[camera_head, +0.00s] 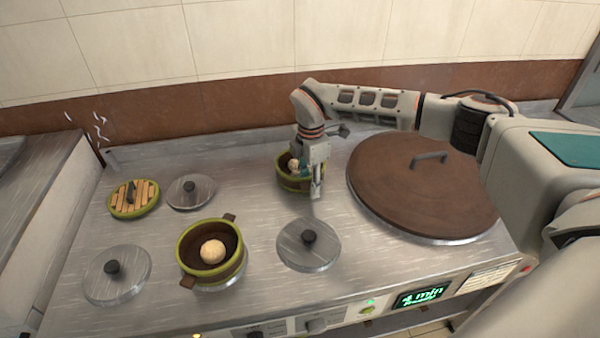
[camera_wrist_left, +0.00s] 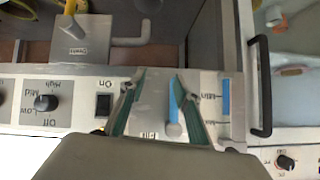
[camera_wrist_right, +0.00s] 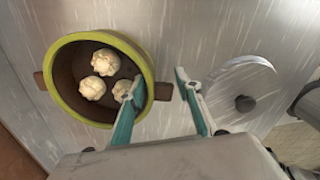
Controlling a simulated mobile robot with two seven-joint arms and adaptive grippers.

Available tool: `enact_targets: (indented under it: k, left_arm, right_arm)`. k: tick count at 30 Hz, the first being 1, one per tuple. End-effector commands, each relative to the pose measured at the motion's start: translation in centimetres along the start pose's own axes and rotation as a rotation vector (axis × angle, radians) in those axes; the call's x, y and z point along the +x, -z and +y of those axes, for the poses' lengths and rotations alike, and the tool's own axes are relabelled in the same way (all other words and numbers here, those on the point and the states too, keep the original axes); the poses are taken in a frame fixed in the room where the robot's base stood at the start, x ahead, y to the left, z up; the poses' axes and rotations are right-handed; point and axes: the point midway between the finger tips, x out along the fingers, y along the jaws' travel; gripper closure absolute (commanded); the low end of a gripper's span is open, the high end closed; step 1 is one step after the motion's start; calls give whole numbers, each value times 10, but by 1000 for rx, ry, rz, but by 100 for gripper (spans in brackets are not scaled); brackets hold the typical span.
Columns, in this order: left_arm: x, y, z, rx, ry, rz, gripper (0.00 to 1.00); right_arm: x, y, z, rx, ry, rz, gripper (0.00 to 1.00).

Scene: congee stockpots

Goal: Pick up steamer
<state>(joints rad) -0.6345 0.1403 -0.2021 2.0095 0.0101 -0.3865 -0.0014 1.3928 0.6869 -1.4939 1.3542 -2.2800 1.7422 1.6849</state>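A green-rimmed brown steamer (camera_head: 287,183) stands on the metal top at the back middle. In the right wrist view the steamer (camera_wrist_right: 58,88) holds several pale buns (camera_wrist_right: 105,62) and has a brown handle on each side. My right gripper (camera_head: 317,192) is open at the steamer's right edge; in its wrist view the gripper (camera_wrist_right: 160,80) has one fingertip over the rim and the other outside, with the near handle between them. A second steamer (camera_head: 183,262) with one bun (camera_head: 213,251) stands at front left. My left gripper (camera_wrist_left: 160,78) is open and empty above a control panel.
Round metal lids lie at the front middle (camera_head: 300,255), front left (camera_head: 128,280) and back left (camera_head: 202,197). A large brown lid (camera_head: 400,190) covers the right. A black bar handle (camera_wrist_left: 260,85) shows in the left wrist view.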

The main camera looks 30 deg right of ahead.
Motion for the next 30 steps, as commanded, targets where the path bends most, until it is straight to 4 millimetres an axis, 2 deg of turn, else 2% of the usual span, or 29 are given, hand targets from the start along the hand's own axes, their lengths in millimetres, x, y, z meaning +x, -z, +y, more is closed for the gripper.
enact_targets:
  k: [4, 5, 8, 9, 23, 26, 30]
  left_arm:
    - [1, 4, -2, 2, 4, 6, 68]
    - [1, 4, -3, 2, 4, 7, 68]
    - [2, 4, -3, 2, 4, 7, 68]
    - [2, 4, -3, 2, 4, 7, 68]
    - [0, 2, -2, 1, 2, 2, 68]
    - [-1, 2, -1, 0, 1, 0, 68]
    - [-3, 3, 0, -3, -1, 0, 68]
  right_arm:
    - [-2, 0, 1, 0, -3, 1, 66]
    - [-2, 0, 1, 0, -2, 1, 69]
    - [-2, 0, 1, 0, -2, 1, 95]
    - [-2, 0, 0, 0, -2, 1, 100]
    - [-6, 1, 1, -1, -3, 1, 100]
    - [-13, 0, 1, -1, -5, 1, 100]
    - [-33, 0, 2, -1, -7, 1, 100]
